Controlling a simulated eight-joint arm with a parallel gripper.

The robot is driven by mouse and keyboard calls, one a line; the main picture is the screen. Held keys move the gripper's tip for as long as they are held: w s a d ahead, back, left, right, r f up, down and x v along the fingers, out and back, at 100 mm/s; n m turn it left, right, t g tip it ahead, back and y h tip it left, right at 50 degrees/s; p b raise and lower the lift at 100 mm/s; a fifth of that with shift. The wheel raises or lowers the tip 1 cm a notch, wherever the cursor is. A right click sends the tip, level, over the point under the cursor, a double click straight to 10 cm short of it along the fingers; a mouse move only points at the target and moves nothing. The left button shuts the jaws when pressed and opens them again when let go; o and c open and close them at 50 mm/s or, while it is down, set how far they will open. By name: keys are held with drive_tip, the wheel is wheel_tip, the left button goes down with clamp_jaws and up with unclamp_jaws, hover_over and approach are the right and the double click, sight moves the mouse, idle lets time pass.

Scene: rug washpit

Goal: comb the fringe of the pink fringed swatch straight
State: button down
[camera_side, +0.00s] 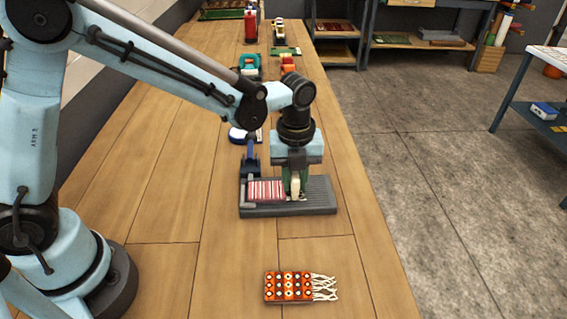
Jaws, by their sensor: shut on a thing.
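The pink fringed swatch (266,191), with pink and white stripes, lies flat on a grey ribbed board (322,192) on the bench. My gripper (296,188) points down over the board at the swatch's right end. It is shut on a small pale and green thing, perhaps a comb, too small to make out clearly. The gripper and the held thing hide most of the swatch's fringe, so its state cannot be told. Whether the held thing touches the fringe is unclear.
A blue clamp-like piece (250,165) stands at the board's back left. An orange dotted swatch (289,286) with wavy white fringe lies in front. A red bottle (251,26) and several small items stand further back. Bare bench lies between the board and the orange swatch.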

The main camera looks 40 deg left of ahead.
sight(316, 192)
drive_tip(key=shift+r, duration=0.1)
drive_tip(key=shift+w+d, duration=0.15)
drive_tip(key=shift+d, duration=0.05)
idle(0.5)
drive_tip(key=shift+f, duration=0.3)
idle(0.6)
drive_tip(key=shift+w+d, duration=1.5)
idle(1.0)
drive_tip(key=shift+r, duration=2.5)
